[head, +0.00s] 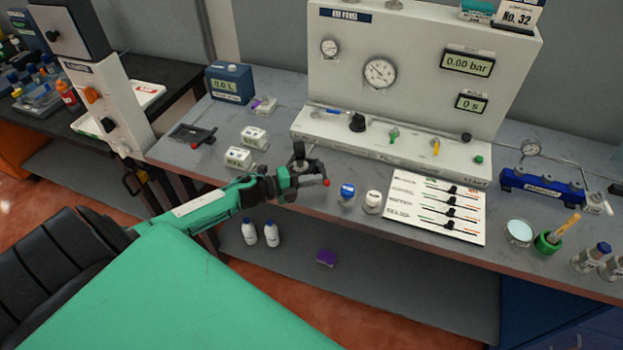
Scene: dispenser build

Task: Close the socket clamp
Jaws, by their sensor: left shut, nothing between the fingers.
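A dark round clamp (303,163) stands near the front edge of the bench, in front of the white panel. A lever with a red tip (327,183) sticks out from it to the right; I take it for the socket clamp. My left gripper (296,181) is shut and empty, right at the front of the clamp and left of the red tip. The gripper covers part of the clamp, and I cannot tell whether they touch or how far the lever is turned. My right gripper is not in view.
A blue-capped jar (347,195) and a white-capped jar (372,202) stand just right of the clamp. Small white boxes (239,157) and a dark plate fixture with a red knob (192,135) lie to its left. The white gauge panel (420,60) rises behind.

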